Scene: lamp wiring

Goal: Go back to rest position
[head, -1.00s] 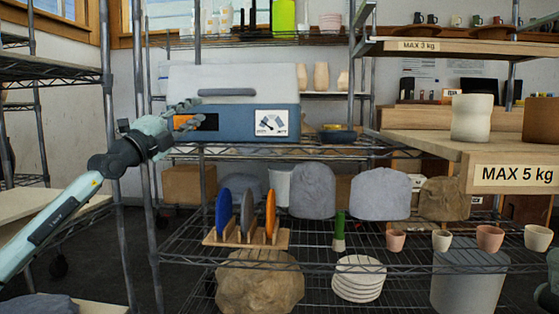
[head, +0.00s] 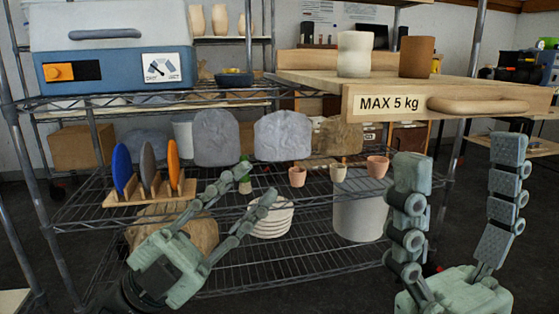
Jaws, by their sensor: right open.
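My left gripper (head: 252,186) is in the lower left of the head view, in front of the wire rack. Its two fingers point up and right, stand apart, and hold nothing that I can see. They partly cover a stack of white plates (head: 268,222) and a brown rock-like lump (head: 190,233) on the low shelf. My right gripper (head: 459,158) is at the lower right, close to the camera. Its fingers point up, wide apart and empty, in front of the floor and the area below the wooden shelf.
A wooden shelf (head: 320,96) marked MAX 5 kg juts out above. Plates in a wooden holder (head: 150,197) and small pots (head: 297,176) stand on the rack below.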

